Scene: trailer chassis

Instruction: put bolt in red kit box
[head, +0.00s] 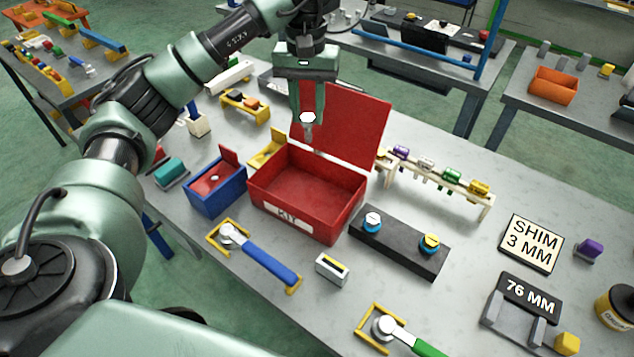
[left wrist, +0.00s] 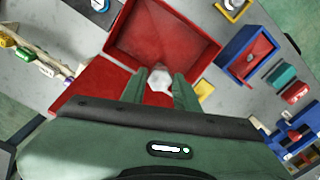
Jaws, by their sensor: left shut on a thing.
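The red kit box (head: 265,200) stands open in the middle of the table in the head view, with its lid (head: 362,132) raised at the back and a KIT label in front. Its interior looks empty. My left gripper (head: 308,122) points down over the back part of the box, in front of the lid. It is shut on the bolt (head: 308,117), whose pale hexagonal head shows between the fingers. In the left wrist view the bolt (left wrist: 159,80) is between the fingertips, with the kit box (left wrist: 118,32) beyond it. My right gripper is not in view.
A blue box (head: 217,195) with a red inside stands left of the kit box. A black block (head: 398,245) with two knobs and a rack (head: 440,183) of coloured pieces stand to the right. A blue-handled tool (head: 265,260) lies in front.

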